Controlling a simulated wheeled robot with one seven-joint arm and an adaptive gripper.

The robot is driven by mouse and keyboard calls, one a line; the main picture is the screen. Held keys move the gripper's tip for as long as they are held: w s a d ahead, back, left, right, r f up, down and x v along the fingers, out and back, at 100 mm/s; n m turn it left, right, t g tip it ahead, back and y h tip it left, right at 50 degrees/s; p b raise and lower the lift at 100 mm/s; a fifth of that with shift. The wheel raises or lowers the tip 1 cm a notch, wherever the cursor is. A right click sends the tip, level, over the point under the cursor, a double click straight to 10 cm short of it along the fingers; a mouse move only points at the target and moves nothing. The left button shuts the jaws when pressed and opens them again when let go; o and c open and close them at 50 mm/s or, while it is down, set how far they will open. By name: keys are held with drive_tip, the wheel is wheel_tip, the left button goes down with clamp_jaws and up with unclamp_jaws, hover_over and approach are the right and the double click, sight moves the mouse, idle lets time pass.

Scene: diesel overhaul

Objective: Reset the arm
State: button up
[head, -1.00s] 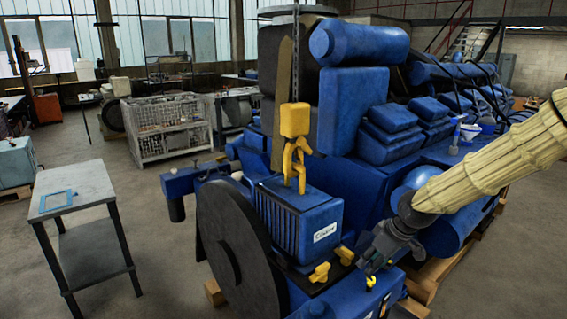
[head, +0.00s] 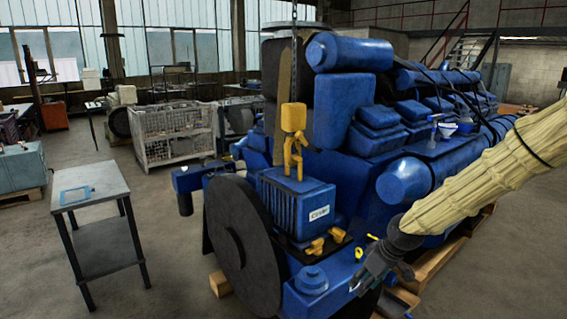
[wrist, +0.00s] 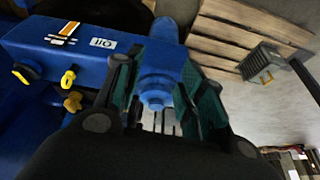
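My arm, in a pale yellow sleeve, reaches in from the right in the head view. My gripper (head: 388,262) is at its end, low beside the front right corner of the blue engine (head: 262,208). In the wrist view, the two fingers of my gripper (wrist: 165,105) stand apart with dark green pads. A blue stepped fitting (wrist: 155,90) shows between and beyond the fingers; I cannot tell whether they touch it. A blue block with an "OIL" label (wrist: 102,44) and a yellow ring (wrist: 68,78) lies to the left.
A yellow hook (head: 294,150) hangs on a chain over the blue box labelled in white (head: 296,205). Yellow wing-shaped parts (head: 315,245) sit near it. A wooden pallet (head: 440,278) lies under the engine.

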drive_tip(key=s+a+f+m+g+b, duration=0.1)
drive_tip(key=s+f+b, duration=0.1)
drive_tip(key=s+f, duration=0.5)
drive_tip(key=s+a+f+m+b, duration=0.15)
drive_tip(key=s+f, duration=0.25)
drive_tip(key=f, duration=0.7)
drive_tip(key=s+a+f+m+g+b, duration=0.1)
drive_tip(key=s+a+f, duration=0.1)
drive_tip(key=s+f, duration=0.5)
drive_tip(key=s+d+f+m+h+b, duration=0.1)
drive_tip(key=s+d+f+m+b, duration=0.1)
drive_tip(key=s+f, duration=0.6)
drive_tip(key=s+d+f+m+g+h+b, duration=0.1)
drive_tip(key=s+d+f+m+h+b, duration=0.1)
drive_tip(key=s+f, duration=0.7)
drive_tip(key=s, duration=0.7)
drive_tip(key=shift+s+b, duration=0.15)
drive_tip(key=shift+b, duration=0.25)
drive_tip(key=shift+r, duration=0.1)
drive_tip(key=shift+c, duration=0.4)
